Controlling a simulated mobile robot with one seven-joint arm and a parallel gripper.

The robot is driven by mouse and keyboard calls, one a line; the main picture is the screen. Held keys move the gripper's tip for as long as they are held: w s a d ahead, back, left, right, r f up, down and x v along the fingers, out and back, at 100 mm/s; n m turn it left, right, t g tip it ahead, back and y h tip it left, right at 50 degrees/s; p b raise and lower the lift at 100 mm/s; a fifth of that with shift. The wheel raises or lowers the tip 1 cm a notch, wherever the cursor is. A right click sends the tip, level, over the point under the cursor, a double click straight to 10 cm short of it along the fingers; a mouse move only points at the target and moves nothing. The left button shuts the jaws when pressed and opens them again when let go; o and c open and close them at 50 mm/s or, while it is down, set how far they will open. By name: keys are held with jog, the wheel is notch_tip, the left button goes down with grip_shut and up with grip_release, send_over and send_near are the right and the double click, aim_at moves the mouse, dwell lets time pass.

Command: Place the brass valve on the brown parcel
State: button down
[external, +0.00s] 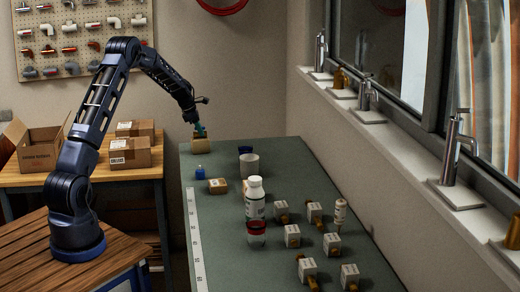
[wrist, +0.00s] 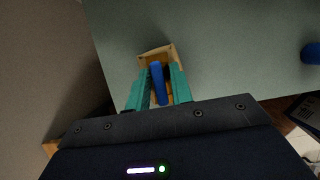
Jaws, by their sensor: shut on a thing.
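My gripper (external: 200,130) is at the far left end of the green table, directly above a brown parcel (external: 201,146). In the wrist view, its teal fingers (wrist: 158,85) are shut on the brass valve, whose blue handle (wrist: 157,80) stands between them. A little of the valve's yellow body shows beside the handle. The parcel (wrist: 157,51) shows behind the fingertips, under the valve. The fingers hide most of the valve, and I cannot tell whether it touches the parcel's top.
A blue item (external: 199,172) and a small brown box (external: 217,186) lie nearer on the table. A white cup (external: 249,166), a white bottle (external: 254,198) and several white-tagged brass pieces stand to the right. Cardboard boxes (external: 130,153) sit on a wooden table at left.

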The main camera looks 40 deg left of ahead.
jog(key=shift+f, duration=0.1)
jog(key=c, duration=1.2)
grip_release()
jog(key=shift+c, duration=0.2)
jog(key=v, duration=1.2)
jog(key=shift+r, duration=0.2)
